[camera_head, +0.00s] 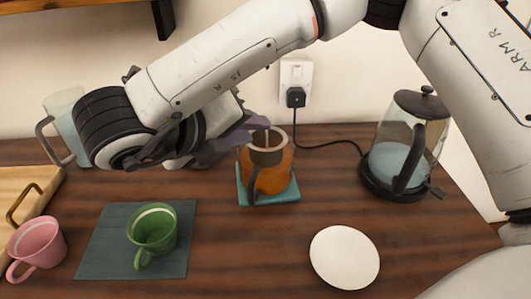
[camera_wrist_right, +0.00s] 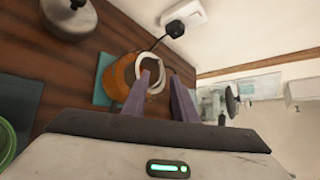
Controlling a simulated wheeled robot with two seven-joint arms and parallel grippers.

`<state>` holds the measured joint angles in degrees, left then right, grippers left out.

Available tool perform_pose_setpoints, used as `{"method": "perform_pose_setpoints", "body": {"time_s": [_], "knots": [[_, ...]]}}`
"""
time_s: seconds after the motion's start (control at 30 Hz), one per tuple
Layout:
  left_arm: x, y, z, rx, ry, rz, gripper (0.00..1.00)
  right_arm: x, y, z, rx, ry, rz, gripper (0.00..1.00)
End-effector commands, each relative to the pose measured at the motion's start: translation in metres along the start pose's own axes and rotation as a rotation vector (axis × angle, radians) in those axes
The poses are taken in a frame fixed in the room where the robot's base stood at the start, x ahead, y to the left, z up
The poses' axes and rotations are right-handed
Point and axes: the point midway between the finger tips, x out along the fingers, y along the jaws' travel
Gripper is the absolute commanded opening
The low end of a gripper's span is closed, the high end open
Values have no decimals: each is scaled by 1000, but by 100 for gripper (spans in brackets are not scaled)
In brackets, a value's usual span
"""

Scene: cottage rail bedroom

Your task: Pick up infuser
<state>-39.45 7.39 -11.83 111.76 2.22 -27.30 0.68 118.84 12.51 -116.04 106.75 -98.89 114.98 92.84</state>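The infuser (camera_head: 268,142) is a grey, ring-topped cylinder in the mouth of an orange-brown glass pot (camera_head: 270,180). The pot stands on a teal coaster (camera_head: 285,196). In the right wrist view the infuser's pale rim (camera_wrist_right: 153,65) shows ahead of the fingers. My right gripper (camera_head: 258,127) reaches in from the left at the pot's top, its purple-grey fingers beside the rim. In the wrist view the gripper (camera_wrist_right: 162,77) has its fingers apart, one overlapping the rim and one to its right. I cannot tell whether either touches. My left gripper is not in view.
A glass kettle (camera_head: 400,155) stands at right and a white disc (camera_head: 344,257) lies in front. A green cup (camera_head: 152,232) sits on a dark mat (camera_head: 105,240). A pink cup (camera_head: 38,243) and wooden tray (camera_head: 40,181) are at left; a glass jug (camera_head: 68,118) is behind.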

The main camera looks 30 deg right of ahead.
Motion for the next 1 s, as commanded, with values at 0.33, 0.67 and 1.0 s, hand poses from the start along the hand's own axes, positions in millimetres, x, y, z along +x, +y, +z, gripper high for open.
{"method": "perform_pose_setpoints", "body": {"time_s": [0.33,0.67,1.0], "knots": [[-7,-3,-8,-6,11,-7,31,40,0,1,-1,2,0,26],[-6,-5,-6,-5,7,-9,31,41,0,1,-1,2,0,5],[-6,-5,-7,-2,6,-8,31,41,0,1,-1,2,1,0]]}}
